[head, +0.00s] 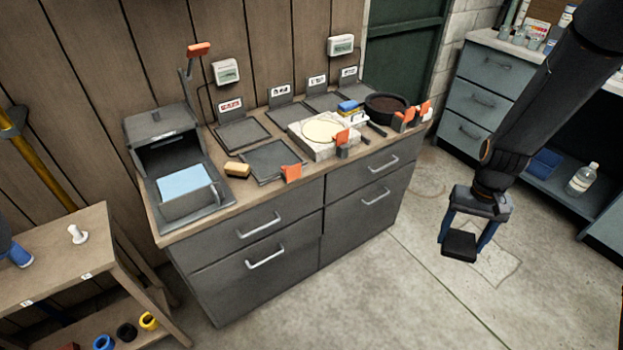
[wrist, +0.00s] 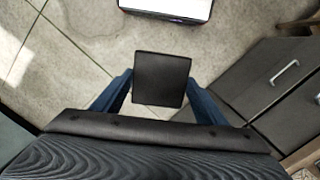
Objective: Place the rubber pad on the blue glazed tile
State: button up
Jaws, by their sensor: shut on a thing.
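My gripper (head: 463,234) is shut on the black square rubber pad (head: 459,245) and holds it in the air above the concrete floor, to the right of the grey cabinet. In the wrist view the pad (wrist: 161,79) sits between the two blue fingers. No blue tile can be picked out for certain. A dark blue flat thing (head: 545,162) lies on the lower shelf of the right-hand bench. A flat light blue surface (head: 186,181) shows in the open grey box on the cabinet. I cannot tell whether either is the glazed tile.
The grey cabinet's wooden top (head: 222,188) carries dark trays, a pale block (head: 324,130), a dark round pan (head: 386,106) and orange-tabbed parts. A clear bottle (head: 582,179) stands on the right bench's lower shelf. A wooden stand (head: 50,262) is at left. The floor between cabinet and bench is open.

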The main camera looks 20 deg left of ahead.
aim_at(186, 185)
jog(key=z, duration=0.05)
jog(key=k, duration=0.5)
jog(key=u, duration=1.8)
